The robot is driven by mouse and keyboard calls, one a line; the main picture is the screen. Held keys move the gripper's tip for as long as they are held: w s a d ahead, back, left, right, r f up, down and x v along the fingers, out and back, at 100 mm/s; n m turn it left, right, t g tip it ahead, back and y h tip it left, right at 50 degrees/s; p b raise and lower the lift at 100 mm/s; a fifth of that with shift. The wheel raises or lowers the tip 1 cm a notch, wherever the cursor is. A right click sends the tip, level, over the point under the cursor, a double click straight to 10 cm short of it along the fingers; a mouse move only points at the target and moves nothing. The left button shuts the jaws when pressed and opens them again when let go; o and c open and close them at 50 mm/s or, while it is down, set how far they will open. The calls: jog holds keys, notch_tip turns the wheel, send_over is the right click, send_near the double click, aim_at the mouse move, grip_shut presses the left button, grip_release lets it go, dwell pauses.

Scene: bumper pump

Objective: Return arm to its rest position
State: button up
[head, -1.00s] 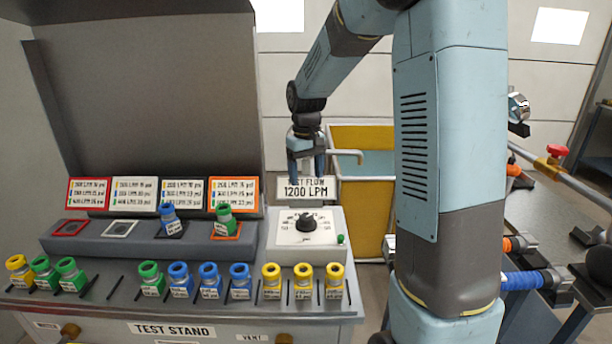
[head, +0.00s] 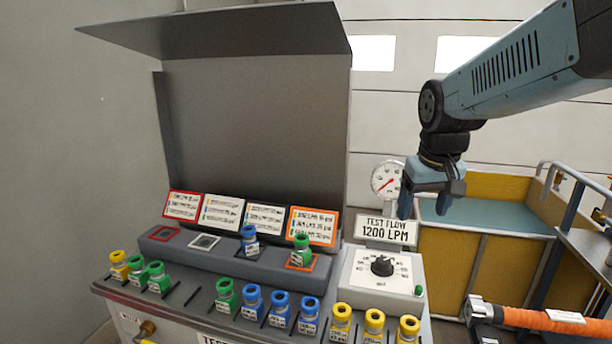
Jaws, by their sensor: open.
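My gripper (head: 432,200) hangs from my blue-grey arm on the right side of the head view. Its jaws point down, are open and hold nothing. It appears just right of the TEST FLOW 1200 LPM sign (head: 386,230) and the round pressure gauge (head: 387,181). Its distance from them is hard to judge. The test stand (head: 210,262) fills the lower middle. A blue-topped fitting (head: 249,240) and a green-topped fitting (head: 301,251) sit on its raised block, the green one at the orange-framed square. The red-framed and white-framed squares are empty.
Several yellow, green and blue fittings (head: 251,300) stand along the stand's front ledge. A dial box (head: 382,272) is at its right end. A yellow-sided cart (head: 470,255) stands behind at right. An orange hose (head: 545,319) lies at lower right. A grey hood overhangs the stand.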

jog(key=s+m+t, duration=0.1)
jog(key=s+t, duration=0.1)
jog(key=s, duration=1)
jog(key=shift+d+r, duration=0.3)
jog(key=shift+d, duration=0.05)
